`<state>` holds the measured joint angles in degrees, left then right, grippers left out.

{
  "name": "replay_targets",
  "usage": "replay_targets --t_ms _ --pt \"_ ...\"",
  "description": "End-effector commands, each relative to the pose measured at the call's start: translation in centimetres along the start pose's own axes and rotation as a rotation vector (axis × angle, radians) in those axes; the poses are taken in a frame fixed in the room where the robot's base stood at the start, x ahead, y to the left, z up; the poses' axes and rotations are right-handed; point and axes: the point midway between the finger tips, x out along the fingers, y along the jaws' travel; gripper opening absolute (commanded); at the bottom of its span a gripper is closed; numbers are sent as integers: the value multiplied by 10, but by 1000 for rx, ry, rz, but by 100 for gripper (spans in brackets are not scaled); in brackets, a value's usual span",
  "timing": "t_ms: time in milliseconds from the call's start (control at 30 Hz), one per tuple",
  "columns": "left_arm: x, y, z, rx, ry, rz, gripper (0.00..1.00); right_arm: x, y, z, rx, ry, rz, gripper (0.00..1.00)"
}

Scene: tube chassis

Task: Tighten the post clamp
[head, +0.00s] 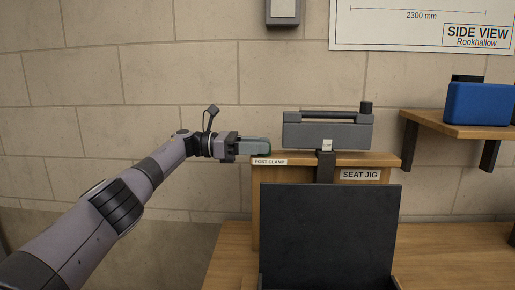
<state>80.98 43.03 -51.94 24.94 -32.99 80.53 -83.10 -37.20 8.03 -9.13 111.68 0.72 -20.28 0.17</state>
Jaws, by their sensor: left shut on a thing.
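My left gripper (262,147) reaches in from the left at the left end of the wooden jig block (256,200). It is shut on a part just above the white POST CLAMP label (269,161). The fingers cover nearly all of that part, so its shape and how far it is turned cannot be told. A grey bar-shaped fixture (305,135) with a dark rod along its top and a black knob (366,107) at its right end sits above the block. My right gripper is not in view.
A black upright panel (330,235) stands in front of the block, which also carries a SEAT JIG label (360,175). A wooden shelf (430,121) with a blue box (480,104) is at right. The wooden bench (440,255) looks bare at right.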

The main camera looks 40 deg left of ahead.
Motion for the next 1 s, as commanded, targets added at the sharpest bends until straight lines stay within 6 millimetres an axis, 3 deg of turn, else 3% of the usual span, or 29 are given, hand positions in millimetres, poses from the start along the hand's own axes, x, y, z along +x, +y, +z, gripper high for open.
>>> replay_targets --t_ms 700,733,767,800,1000 --pt "2 -1 0 1 0 -20 8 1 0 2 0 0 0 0" --pt "2 -1 0 1 0 -20 48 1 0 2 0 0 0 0" --pt "2 -1 0 1 0 -20 58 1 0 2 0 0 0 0" --pt "1 0 0 1 0 -19 64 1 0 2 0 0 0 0" --pt "1 0 0 1 0 -18 64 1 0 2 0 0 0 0"
